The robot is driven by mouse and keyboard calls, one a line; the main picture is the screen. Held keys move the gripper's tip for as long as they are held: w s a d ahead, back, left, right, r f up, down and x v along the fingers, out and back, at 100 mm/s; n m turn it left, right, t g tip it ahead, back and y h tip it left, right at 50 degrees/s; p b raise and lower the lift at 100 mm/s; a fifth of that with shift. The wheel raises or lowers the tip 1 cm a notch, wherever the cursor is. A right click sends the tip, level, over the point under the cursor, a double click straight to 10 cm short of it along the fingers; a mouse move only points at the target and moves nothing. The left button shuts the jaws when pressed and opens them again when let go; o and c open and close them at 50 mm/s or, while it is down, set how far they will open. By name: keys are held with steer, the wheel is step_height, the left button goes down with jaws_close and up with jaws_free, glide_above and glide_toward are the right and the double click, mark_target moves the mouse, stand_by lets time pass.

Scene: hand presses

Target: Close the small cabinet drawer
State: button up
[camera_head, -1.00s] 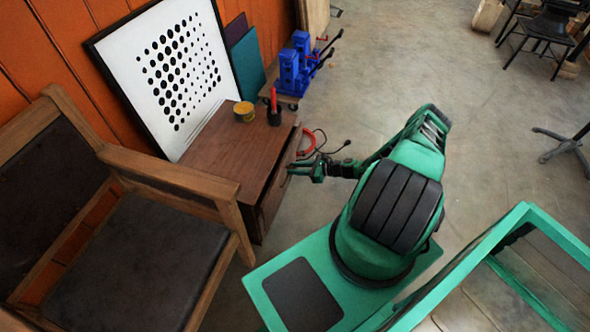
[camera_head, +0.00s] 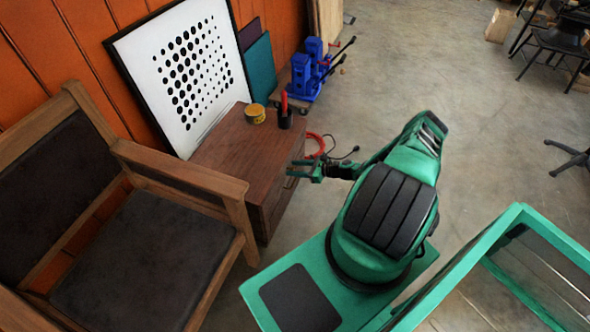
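The small wooden cabinet (camera_head: 222,150) stands against the orange wall, beside the chair. Its drawer front (camera_head: 277,199) is on the side facing my arm and is seen at a steep angle. I cannot tell exactly how far the drawer stands out. My green gripper (camera_head: 293,168) is at the cabinet's front edge, near the top of the drawer front. Its fingers look apart with nothing visible between them. Whether they touch the drawer is too small to tell.
A wooden armchair (camera_head: 150,250) stands close on the cabinet's left. A yellow tin (camera_head: 255,113) and a black cup (camera_head: 285,120) with a red item stand on the cabinet. Open floor (camera_head: 440,60) extends to the right.

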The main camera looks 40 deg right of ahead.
steer(key=shift+s, duration=0.1)
steer(key=v, duration=1)
steer(key=shift+s+d, duration=0.2)
steer(key=shift+r, duration=0.1)
steer(key=s+a+r+n+g+h, duration=0.1)
steer(key=s+r+n+g, duration=0.4)
steer(key=r, duration=0.8)
steer(key=s+a+r+n+g+h, duration=0.1)
steer(key=r+n+g+h, duration=0.15)
steer(key=r+n, duration=0.65)
steer(key=s+a+r+n+g+h, duration=0.1)
steer(key=s+r+n+g, duration=0.25)
steer(key=r, duration=1.25)
steer(key=s+a+r+n+h, duration=0.1)
steer(key=s+a+r+n, duration=0.1)
steer(key=s+a+r, duration=0.3)
steer(key=s+a+r+n+h, duration=0.1)
steer(key=s+a+r+n, duration=0.2)
steer(key=s+r, duration=1)
steer(key=s+a, duration=0.2)
steer(key=a, duration=0.1)
steer(key=shift+s+a+n+h, duration=0.1)
steer(key=shift+a+n+h, duration=0.05)
steer(key=shift+n+h, duration=0.1)
